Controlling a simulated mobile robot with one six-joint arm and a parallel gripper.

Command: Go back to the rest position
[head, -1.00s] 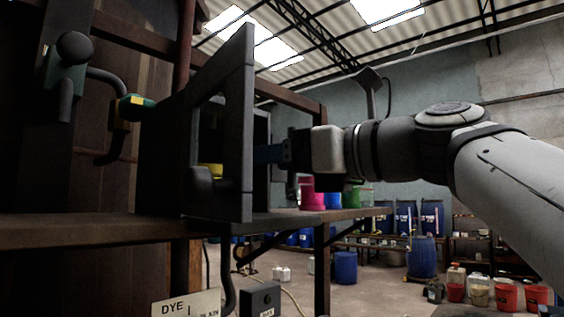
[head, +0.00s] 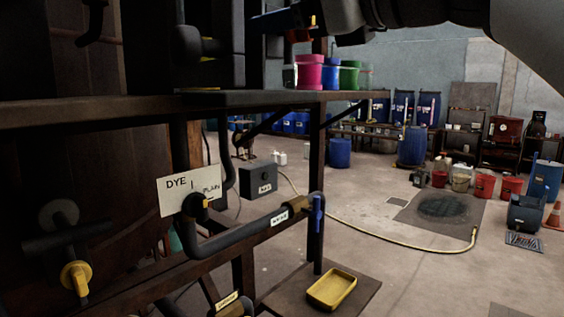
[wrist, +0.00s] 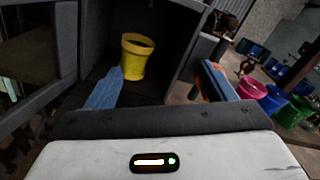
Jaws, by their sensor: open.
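My gripper (wrist: 160,86) is open and empty, its two blue fingers spread wide in the wrist view. It faces the opening of a dark grey box (wrist: 185,50). A yellow bucket (wrist: 137,55) stands upright inside the box, beyond the fingers and nearer the left one; I see no hold on it. In the head view my gripper (head: 285,22) is at the top edge, above the shelf and partly cut off, with only the lower part of my arm's end showing.
Pink (head: 309,72), blue (head: 331,74) and green (head: 349,75) buckets stand on the shelf (head: 235,98) close to my gripper. Below are a dark pipe (head: 240,238) with a blue valve handle (head: 318,213) and a yellow tray (head: 332,289). Open floor lies to the right, crossed by a hose (head: 395,240).

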